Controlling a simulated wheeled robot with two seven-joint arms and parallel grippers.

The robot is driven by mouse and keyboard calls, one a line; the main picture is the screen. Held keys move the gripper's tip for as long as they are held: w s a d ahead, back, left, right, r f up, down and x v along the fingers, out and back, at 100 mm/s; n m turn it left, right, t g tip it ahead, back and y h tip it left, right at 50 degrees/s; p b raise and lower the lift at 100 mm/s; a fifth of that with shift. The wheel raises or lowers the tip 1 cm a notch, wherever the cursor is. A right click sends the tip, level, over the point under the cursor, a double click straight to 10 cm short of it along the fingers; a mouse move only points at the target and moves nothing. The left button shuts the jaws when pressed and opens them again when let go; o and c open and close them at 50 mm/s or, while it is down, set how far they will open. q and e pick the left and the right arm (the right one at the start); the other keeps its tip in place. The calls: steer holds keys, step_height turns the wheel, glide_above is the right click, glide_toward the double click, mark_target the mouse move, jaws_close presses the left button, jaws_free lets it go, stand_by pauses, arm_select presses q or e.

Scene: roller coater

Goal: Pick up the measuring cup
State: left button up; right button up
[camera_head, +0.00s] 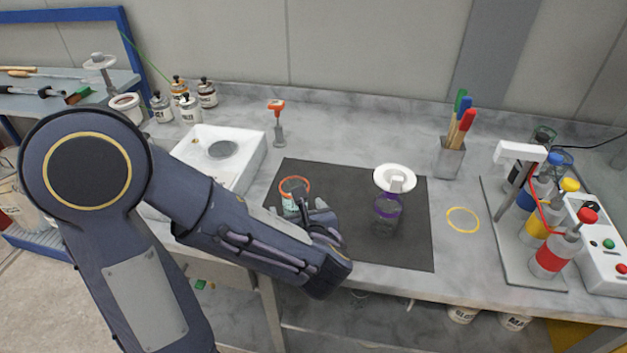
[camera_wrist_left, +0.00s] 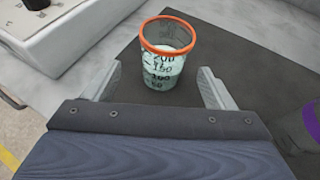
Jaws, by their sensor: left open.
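The measuring cup (camera_head: 290,201) is clear with an orange rim and stands upright at the left of the dark mat (camera_head: 408,247). In the left wrist view the cup (camera_wrist_left: 164,70) shows black volume marks and pale contents. My left gripper (camera_head: 308,208) is at the cup's near side, partly hidden by my own wrist in the head view. In the left wrist view the open fingers of my left gripper (camera_wrist_left: 160,88) are on either side of the cup's near side, with gaps on both sides. My right gripper is not in view.

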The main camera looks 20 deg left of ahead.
arm_select(q)
steer(key=shift+w+d+m+t, duration=0.2)
steer(key=shift+w+m+t, duration=0.1)
steer(key=shift+w, duration=0.3)
steer(key=shift+w+a+f, duration=0.1)
steer(key=shift+w+a, duration=0.05)
steer(key=shift+w, duration=0.15)
steer(key=shift+x, duration=0.85)
steer(key=x, duration=0.5)
steer(key=shift+s+a+f, duration=0.25)
steer(key=shift+f, duration=0.05)
steer(key=shift+c, duration=0.4)
steer(key=c, duration=1)
steer(key=shift+c, duration=0.2)
steer(key=shift+r, duration=0.15)
